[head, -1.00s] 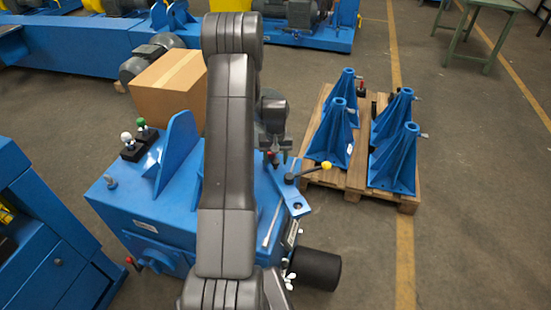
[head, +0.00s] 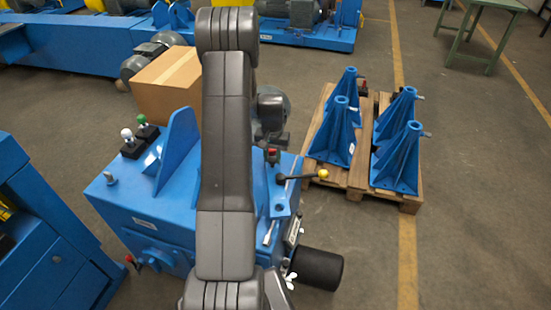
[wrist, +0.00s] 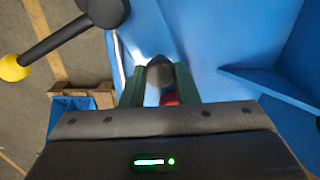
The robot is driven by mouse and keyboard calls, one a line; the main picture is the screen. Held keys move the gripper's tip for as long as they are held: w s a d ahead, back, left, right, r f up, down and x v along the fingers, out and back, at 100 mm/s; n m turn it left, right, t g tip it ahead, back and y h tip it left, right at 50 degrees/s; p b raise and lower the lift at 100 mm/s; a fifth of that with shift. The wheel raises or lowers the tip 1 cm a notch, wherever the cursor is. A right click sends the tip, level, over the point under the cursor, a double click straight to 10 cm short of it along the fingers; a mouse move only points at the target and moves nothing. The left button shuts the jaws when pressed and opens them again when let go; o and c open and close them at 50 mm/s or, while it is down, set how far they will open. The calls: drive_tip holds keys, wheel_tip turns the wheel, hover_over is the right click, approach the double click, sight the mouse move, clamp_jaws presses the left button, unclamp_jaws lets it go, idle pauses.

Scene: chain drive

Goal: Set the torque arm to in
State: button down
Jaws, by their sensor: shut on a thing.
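What looks like the torque arm (head: 281,196) is a narrow blue plate with a hole at its near end, on the right side of the blue machine housing (head: 150,210). A black lever with a yellow ball (head: 323,174) sits on it, pointing right; it also shows at upper left in the wrist view (wrist: 40,50). My gripper (head: 272,150) is at the plate's far end. In the wrist view its green fingers (wrist: 159,85) are shut on a dark round-ended grip (wrist: 160,72) with red below it. Where the grip joins the plate is hidden.
A pallet (head: 357,180) with several blue stands is to the right. Floor is clear at right front.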

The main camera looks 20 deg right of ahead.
drive_tip(key=shift+w+a+m+b, duration=0.35)
drive_tip(key=shift+a+m, duration=0.2)
drive_tip(key=shift+m, duration=0.6)
drive_tip(key=shift+w+a+m+b, duration=0.25)
drive_tip(key=shift+a+m+b, duration=0.25)
drive_tip(key=shift+m, duration=0.65)
drive_tip(key=c, duration=1.1)
unclamp_jaws()
wheel_tip(320, 180, up, 14)
drive_tip(key=shift+f, duration=0.1)
